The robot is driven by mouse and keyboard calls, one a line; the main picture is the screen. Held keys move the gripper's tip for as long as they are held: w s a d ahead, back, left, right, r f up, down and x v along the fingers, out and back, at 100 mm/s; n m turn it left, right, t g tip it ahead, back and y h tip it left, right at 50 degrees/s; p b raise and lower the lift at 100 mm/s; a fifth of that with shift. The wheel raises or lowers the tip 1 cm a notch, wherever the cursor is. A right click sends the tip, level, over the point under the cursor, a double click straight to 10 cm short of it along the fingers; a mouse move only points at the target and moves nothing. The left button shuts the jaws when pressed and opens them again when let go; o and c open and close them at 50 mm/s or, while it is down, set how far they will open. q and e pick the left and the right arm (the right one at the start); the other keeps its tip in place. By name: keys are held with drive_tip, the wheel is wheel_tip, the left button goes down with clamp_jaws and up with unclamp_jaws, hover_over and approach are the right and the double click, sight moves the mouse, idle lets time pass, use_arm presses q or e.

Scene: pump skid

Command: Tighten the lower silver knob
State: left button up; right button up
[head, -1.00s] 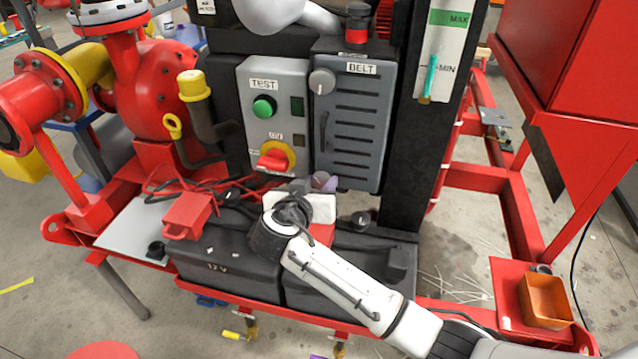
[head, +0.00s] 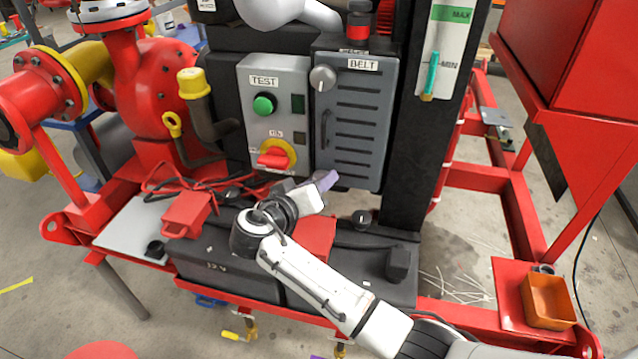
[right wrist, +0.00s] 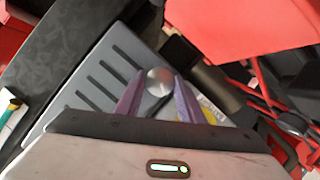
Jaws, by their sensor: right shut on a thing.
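The grey belt cover (head: 353,130) carries an upper silver knob (head: 322,78) at its top left corner. The lower silver knob (right wrist: 159,80) shows in the right wrist view between the two purple fingertips of my right gripper (right wrist: 158,97), which is shut on it. In the head view my right gripper (head: 326,181) is at the bottom left of the cover, and the lower knob is hidden there by the gripper. The slotted cover (right wrist: 101,82) also shows in the right wrist view. My left gripper is not in view.
Left of the cover is a grey panel with a green test button (head: 264,105) and a red and yellow switch (head: 275,156) close above my right wrist. Black batteries (head: 225,265) sit below. A black post stands right of the cover.

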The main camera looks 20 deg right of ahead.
drive_tip(key=shift+f+n+h, duration=0.1)
drive_tip(key=shift+n+h, duration=0.4)
drive_tip(key=shift+n, duration=0.2)
drive_tip(key=o, duration=1.1)
drive_tip(key=shift+c, duration=0.2)
drive_tip(key=shift+a+b, duration=0.15)
drive_tip(key=shift+b, duration=0.15)
drive_tip(key=b+v, duration=0.1)
drive_tip(key=v, duration=0.9)
drive_tip(key=shift+s, duration=0.1)
